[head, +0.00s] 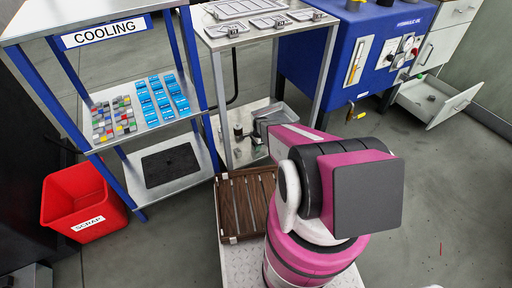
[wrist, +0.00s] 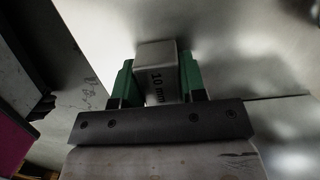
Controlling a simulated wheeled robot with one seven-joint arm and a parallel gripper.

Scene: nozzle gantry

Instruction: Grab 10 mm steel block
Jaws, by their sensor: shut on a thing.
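The 10 mm steel block (wrist: 157,70) is a grey block with "10 mm" in dark print on its face. It shows in the wrist view between the two green fingers of my gripper (wrist: 159,84). The fingers press on its left and right sides, and my gripper is shut on it. A bright metal surface lies beyond the block; I cannot tell if the block touches it. In the head view my pink and black arm reaches toward the metal stand, and I cannot make out the block there.
The metal stand (head: 262,31) has flat plates on top and a low shelf. Left are the cooling rack (head: 115,147), with coloured blocks and blue boxes, and a red scrap bin (head: 84,200). A blue hydraulic cabinet (head: 325,62) and an open drawer (head: 437,101) stand right.

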